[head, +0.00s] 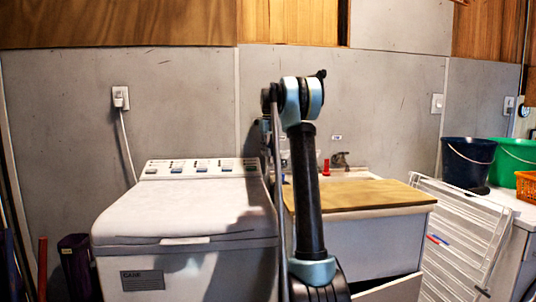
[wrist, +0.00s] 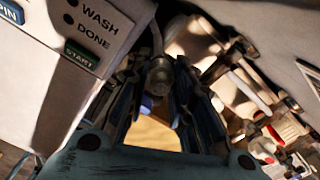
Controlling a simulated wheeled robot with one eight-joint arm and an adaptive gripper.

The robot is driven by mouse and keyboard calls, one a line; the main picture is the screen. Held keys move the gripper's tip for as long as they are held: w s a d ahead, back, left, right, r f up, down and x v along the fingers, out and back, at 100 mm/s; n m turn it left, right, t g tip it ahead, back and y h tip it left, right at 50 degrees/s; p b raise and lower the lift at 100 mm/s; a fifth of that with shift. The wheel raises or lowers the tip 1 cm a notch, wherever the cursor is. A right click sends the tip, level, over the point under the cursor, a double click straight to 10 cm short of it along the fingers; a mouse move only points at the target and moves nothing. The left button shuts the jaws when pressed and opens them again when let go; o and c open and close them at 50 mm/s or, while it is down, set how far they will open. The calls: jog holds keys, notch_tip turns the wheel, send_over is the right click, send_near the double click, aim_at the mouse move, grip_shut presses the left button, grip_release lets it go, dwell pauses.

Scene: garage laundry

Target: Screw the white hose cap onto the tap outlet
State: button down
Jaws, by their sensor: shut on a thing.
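My gripper (wrist: 161,80) is in the wrist view, its two dark fingers on either side of a round greyish cap with a knob-like end, in shadow. I take this to be the white hose cap (wrist: 158,71); the fingers are shut on it. A thin hose-like strand runs upward behind it. Tap fittings (wrist: 264,147) with white and red parts show at the lower right, apart from the fingers. I cannot make out the tap outlet or whether the cap touches it. In the head view my arm hides the gripper and cap.
A white washing machine (head: 185,222) stands left of my arm; its panel (wrist: 75,40) is close to the gripper's left. A sink cabinet (head: 360,240) with a wooden board (head: 365,195) and a faucet (head: 340,159) is right. A white drying rack (head: 455,240) leans farther right.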

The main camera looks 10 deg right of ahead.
jog(key=shift+s+a, duration=0.1)
jog(key=shift+a, duration=0.15)
jog(key=c, duration=1.3)
grip_release()
jog(key=shift+d, duration=0.1)
jog(key=shift+r, duration=0.15)
notch_tip(320, 180, up, 12)
jog(key=shift+f, duration=0.15)
jog(key=shift+d+f, duration=0.15)
jog(key=shift+f, duration=3.6)
